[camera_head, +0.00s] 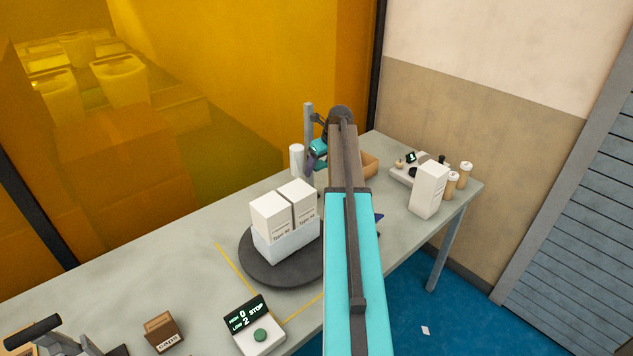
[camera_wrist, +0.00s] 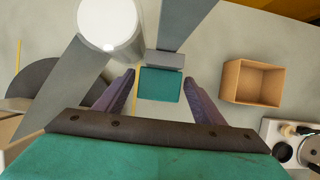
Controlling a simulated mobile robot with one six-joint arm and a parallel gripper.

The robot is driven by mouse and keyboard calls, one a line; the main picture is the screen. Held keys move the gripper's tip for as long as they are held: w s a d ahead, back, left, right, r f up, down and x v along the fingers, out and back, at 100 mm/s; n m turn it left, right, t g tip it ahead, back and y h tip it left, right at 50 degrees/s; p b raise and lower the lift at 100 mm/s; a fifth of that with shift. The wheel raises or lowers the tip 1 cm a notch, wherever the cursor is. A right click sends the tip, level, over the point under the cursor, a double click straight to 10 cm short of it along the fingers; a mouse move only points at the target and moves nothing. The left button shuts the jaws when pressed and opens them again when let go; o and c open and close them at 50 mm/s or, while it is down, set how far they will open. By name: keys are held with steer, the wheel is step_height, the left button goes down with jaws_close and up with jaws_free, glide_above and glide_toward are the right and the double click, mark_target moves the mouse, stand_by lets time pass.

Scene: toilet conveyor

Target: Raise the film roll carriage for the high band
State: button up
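The film roll (camera_head: 297,160) is a white cylinder beside an upright grey post (camera_head: 308,125) at the table's far side. In the wrist view the roll (camera_wrist: 107,22) shows end-on at the top, left of the post (camera_wrist: 188,22). A grey block with a teal block (camera_wrist: 160,86), apparently the carriage and its grip, sits at the post. My gripper (camera_wrist: 160,78) is open, with one purple finger on each side of the teal block and a visible gap at both sides. In the head view my arm partly hides this spot.
A dark turntable (camera_head: 262,272) carries a white tray with two boxes. An open brown box (camera_wrist: 253,82) lies right of the post. A white carton (camera_head: 428,190) and small jars stand at the right end. A display (camera_head: 255,325) reads high 0, low 2, STOP.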

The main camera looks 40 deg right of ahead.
steer(key=shift+r, duration=0.1)
steer(key=p+v, duration=0.5)
steer(key=v, duration=0.3)
steer(key=shift+s+r+p, duration=0.2)
steer(key=shift+r+p, duration=0.1)
steer(key=shift+p, duration=0.1)
stand_by(0.6)
steer(key=shift+s, duration=0.1)
stand_by(0.4)
